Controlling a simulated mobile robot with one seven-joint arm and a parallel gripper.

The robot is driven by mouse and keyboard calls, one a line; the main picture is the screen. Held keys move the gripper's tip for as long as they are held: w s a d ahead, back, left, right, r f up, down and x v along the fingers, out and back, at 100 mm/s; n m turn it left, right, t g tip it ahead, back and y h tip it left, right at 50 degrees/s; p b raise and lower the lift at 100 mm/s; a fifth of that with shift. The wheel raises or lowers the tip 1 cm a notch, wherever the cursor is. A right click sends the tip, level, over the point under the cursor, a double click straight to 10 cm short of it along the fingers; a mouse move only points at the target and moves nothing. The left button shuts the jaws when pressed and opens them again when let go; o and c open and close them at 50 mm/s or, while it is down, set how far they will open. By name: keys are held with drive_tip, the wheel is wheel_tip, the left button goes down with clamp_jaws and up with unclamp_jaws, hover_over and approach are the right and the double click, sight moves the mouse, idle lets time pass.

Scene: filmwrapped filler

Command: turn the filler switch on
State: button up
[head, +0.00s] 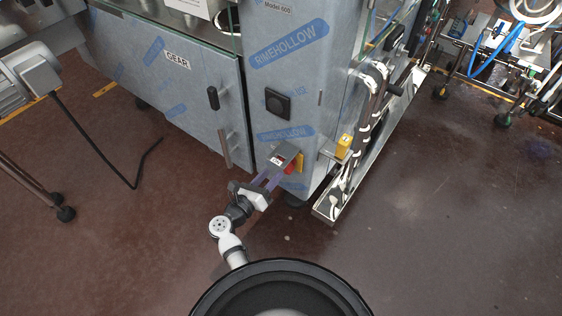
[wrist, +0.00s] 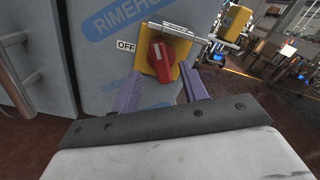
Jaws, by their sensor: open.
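The filler switch is a red rotary knob (wrist: 162,60) on a yellow square plate (wrist: 180,48), with an OFF label (wrist: 126,45) on its left. In the head view the red knob (head: 291,167) shows low on the front of the film-wrapped filler cabinet (head: 285,95). My gripper (wrist: 160,90) is open, its two purple fingers spread to the left and right just below the knob in the wrist view. In the head view my gripper (head: 275,177) is close in front of the switch. Contact with the knob cannot be told.
A small yellow box (head: 343,141) sits to the right of the switch. A vertical door handle (head: 224,150) is to its left. A metal rail frame (head: 335,200) stands out at the cabinet's right side. The floor in front is mostly clear.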

drive_tip(key=x, duration=0.6)
drive_tip(key=shift+p, duration=0.4)
drive_tip(key=shift+c, duration=0.3)
clamp_jaws()
